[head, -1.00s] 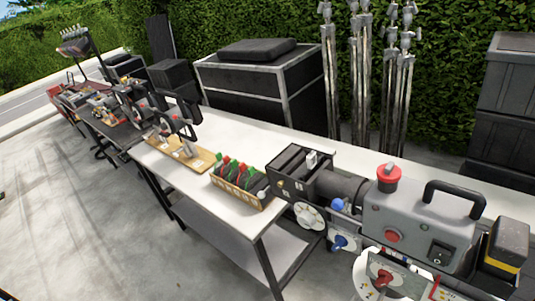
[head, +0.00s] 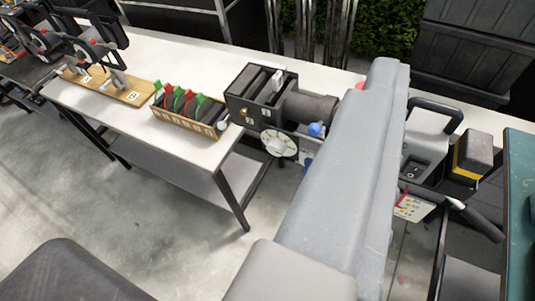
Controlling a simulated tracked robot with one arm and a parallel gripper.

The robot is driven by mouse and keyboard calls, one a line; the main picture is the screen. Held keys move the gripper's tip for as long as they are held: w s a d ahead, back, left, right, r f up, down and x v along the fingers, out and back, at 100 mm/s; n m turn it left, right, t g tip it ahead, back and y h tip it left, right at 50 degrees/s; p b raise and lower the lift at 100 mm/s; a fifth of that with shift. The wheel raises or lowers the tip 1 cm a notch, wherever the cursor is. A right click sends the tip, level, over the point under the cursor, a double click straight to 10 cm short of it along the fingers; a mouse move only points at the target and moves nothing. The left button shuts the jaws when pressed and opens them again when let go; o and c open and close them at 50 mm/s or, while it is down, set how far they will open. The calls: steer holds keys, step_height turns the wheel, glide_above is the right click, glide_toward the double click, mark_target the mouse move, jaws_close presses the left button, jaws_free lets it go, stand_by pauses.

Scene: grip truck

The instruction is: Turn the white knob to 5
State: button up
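The white knob (head: 280,144) is a round white dial with small dark marks around its rim. It is on the side of a black box-shaped device (head: 262,98) at the table's front edge. The marks are too small to read, so I cannot tell its setting. My grey arm (head: 345,170) crosses the picture just right of the knob and hides part of the equipment there. My gripper does not show in the head view.
A blue knob (head: 315,129) is right of the white one. A wooden tray of red and green items (head: 188,110) and a board with handles (head: 105,86) stand on the white table (head: 200,60). A grey box with a handle (head: 425,140) is right of my arm. Concrete floor in front is open.

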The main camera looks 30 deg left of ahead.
steer(key=shift+o, duration=0.4)
steer(key=w+a+f+y+b, duration=0.2)
steer(key=w+a+f, duration=0.4)
steer(key=a+f, duration=0.2)
steer(key=shift+w+a+f+y, duration=0.15)
steer(key=shift+f+y, duration=0.15)
steer(key=shift+y, duration=0.1)
steer(key=w+a+f+m+t+y+b, duration=0.1)
steer(key=w+a+f+m+b, duration=0.2)
steer(key=a+f, duration=0.7)
steer(key=m+t+h, duration=0.2)
steer(key=h, duration=0.1)
glide_toward(275, 151)
steer(key=w+p, duration=0.1)
steer(key=w, duration=0.6)
steer(key=shift+a+r, duration=0.1)
steer(key=shift+a, duration=0.05)
steer(key=shift+w+r, duration=0.1)
steer(key=shift+w, duration=0.75)
